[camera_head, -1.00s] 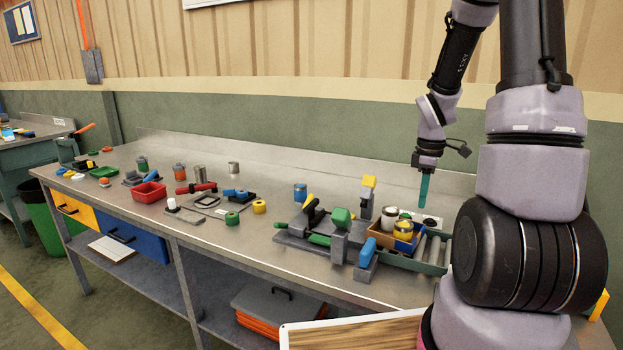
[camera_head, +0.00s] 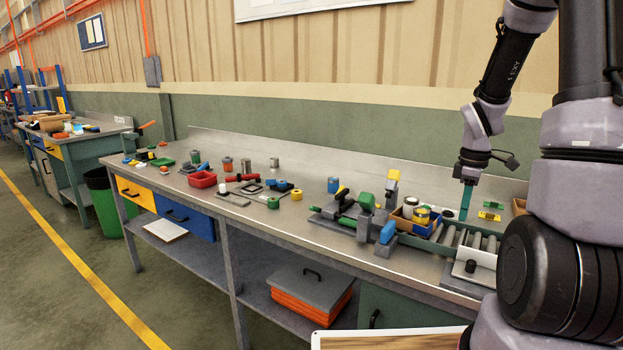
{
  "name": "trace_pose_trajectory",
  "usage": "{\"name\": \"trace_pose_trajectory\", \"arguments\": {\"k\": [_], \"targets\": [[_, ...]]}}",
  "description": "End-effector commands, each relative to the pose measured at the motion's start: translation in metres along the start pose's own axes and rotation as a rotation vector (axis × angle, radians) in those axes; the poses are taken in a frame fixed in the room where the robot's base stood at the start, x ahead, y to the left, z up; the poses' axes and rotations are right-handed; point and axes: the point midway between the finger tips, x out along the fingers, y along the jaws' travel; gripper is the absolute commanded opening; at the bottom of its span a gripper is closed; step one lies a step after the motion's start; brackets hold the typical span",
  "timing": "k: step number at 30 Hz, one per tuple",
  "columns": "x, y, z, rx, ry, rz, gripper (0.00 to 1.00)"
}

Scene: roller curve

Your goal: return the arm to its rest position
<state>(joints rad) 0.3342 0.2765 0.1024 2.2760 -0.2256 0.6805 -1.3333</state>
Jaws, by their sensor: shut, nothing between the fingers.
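My gripper (camera_head: 465,203) hangs from my arm at the right of the head view, its teal fingers pointing down and shut with nothing between them. The box stands at the left end of a roller conveyor (camera_head: 465,238) on the workbench. I cannot tell how high the fingertips are above the bench. My arm's large links cover the right side of the picture.
The long metal workbench (camera_head: 262,224) carries a red bin (camera_head: 203,180), several small parts and a grey and green fixture (camera_head: 345,212). A wood-topped board (camera_head: 390,340) is at the bottom edge.

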Motion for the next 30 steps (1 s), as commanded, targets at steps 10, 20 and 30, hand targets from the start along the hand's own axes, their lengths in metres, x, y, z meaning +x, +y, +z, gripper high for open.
{"name": "trace_pose_trajectory", "arguments": {"k": [10,20,30], "targets": [[-0.036,-0.009,-0.01,0.131,0.031,0.054,0.0],[-0.1,-0.037,-0.023,0.391,0.122,0.135,0.0],[-0.203,-0.12,-0.036,0.9,0.419,0.164,0.0]]}}
